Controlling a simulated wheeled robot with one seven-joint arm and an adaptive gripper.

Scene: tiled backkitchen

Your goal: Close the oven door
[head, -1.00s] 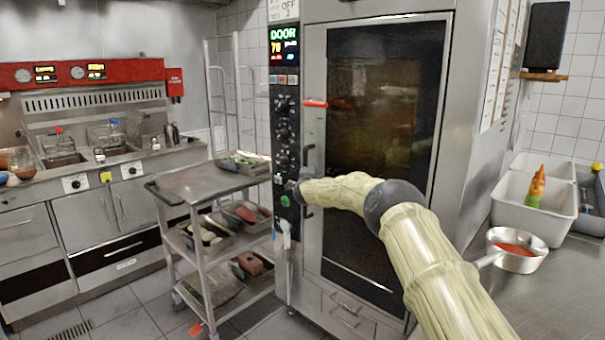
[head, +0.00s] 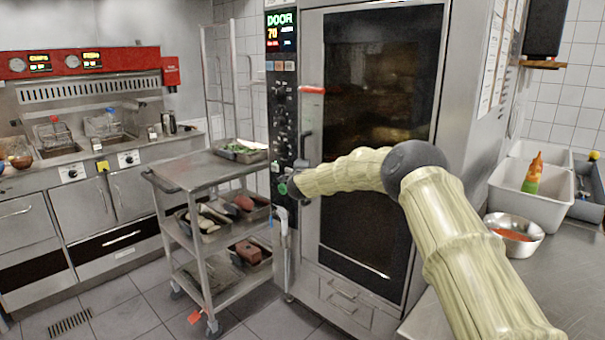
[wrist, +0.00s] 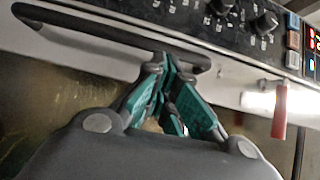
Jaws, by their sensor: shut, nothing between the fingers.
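The tall oven's door (head: 312,230) has a steel frame and a dark glass pane. It looks nearly flush with the oven front in the head view; I cannot tell whether a small gap remains. The dark loop door handle (head: 303,146) is at its left edge, and it also shows in the wrist view (wrist: 75,18).
The control panel (head: 283,105) with knobs and a "DOOR" display is left of the door. A red lever (head: 311,90) sits above the handle. A steel trolley (head: 205,171) with food trays stands close at left. A counter (head: 570,270) is at right. Floor is free in front of the fryers.

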